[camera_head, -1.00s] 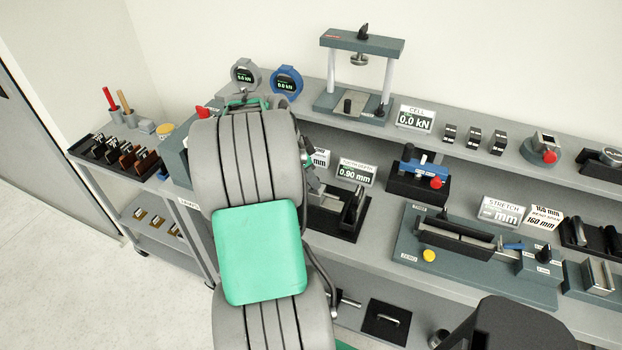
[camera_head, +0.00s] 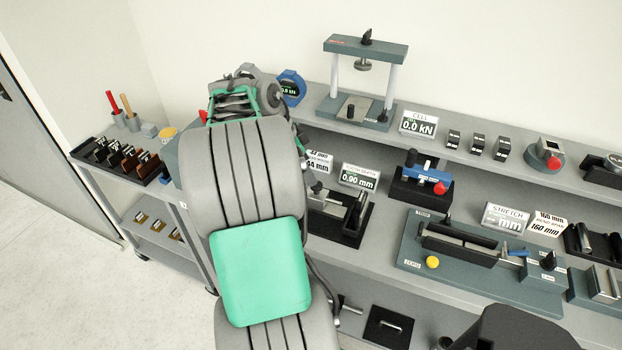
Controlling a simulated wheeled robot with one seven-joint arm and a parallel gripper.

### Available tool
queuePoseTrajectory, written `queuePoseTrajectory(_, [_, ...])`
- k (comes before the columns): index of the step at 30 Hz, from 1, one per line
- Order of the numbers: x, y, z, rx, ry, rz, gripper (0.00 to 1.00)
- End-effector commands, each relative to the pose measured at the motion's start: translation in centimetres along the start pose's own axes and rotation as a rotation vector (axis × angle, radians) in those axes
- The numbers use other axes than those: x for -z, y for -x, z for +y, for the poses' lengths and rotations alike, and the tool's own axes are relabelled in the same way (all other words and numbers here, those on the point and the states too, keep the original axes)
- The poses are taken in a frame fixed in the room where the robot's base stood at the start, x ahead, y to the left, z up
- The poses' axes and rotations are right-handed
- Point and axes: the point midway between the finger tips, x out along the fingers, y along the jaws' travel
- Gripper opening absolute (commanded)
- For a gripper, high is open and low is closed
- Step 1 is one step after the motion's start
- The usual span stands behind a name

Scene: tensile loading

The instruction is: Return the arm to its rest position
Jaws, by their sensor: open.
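My arm (camera_head: 250,172) rises from the bottom of the head view with thick grey ribbed links and a green pad (camera_head: 262,270) on its near side. Its far end, a green-framed and grey wrist part (camera_head: 233,103), is up near the back shelf at the left end of the bench. I cannot make out my gripper's fingers; they are hidden behind the arm. No object shows held by the arm.
The bench (camera_head: 395,268) carries a stretch fixture (camera_head: 480,262), a blue clamp (camera_head: 420,178) and a press frame (camera_head: 362,80) on its shelf. A blue gauge (camera_head: 290,88) stands beside my wrist. A side cart (camera_head: 150,205) with tools is left. Floor at lower left is clear.

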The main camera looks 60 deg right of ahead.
Motion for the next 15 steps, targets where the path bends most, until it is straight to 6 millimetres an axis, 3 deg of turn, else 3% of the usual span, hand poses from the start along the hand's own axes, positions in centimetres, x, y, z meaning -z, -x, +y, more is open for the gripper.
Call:
queuePoseTrajectory(5, [0.0, 2.2, 0.0, 0.000, -0.001, 0.000, 0.51])
queuePoseTrajectory(15, [0.0, 2.4, 0.0, -0.001, -0.001, 0.000, 0.51])
